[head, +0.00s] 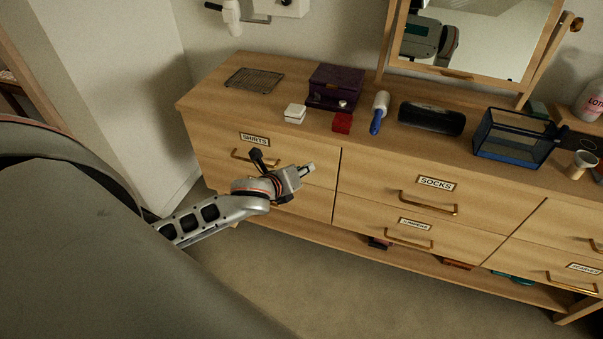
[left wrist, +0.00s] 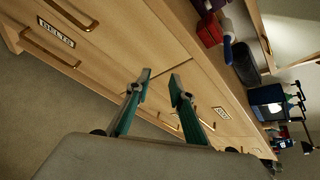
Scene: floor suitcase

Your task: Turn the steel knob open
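A dark purple box (head: 335,86) sits on the dresser top, and a small pale metallic knob (head: 342,103) shows on its front. Which way the knob is turned is too small to tell. In the left wrist view, a purple thing is cut off at the top edge and no knob is clear. My left gripper (head: 309,168) is in front of the dresser's left drawers, below the box and apart from it. In the left wrist view the two fingers of my left gripper (left wrist: 160,82) are parted with nothing between them. My right gripper is not in view.
The dresser top (head: 235,100) also holds a wire rack (head: 254,80), white block (head: 295,113), red box (head: 342,122), lint roller (head: 379,112), black case (head: 431,118) and clear-sided bin (head: 513,138). A mirror (head: 470,45) stands behind. Brass drawer handles (head: 428,208) stick out in front.

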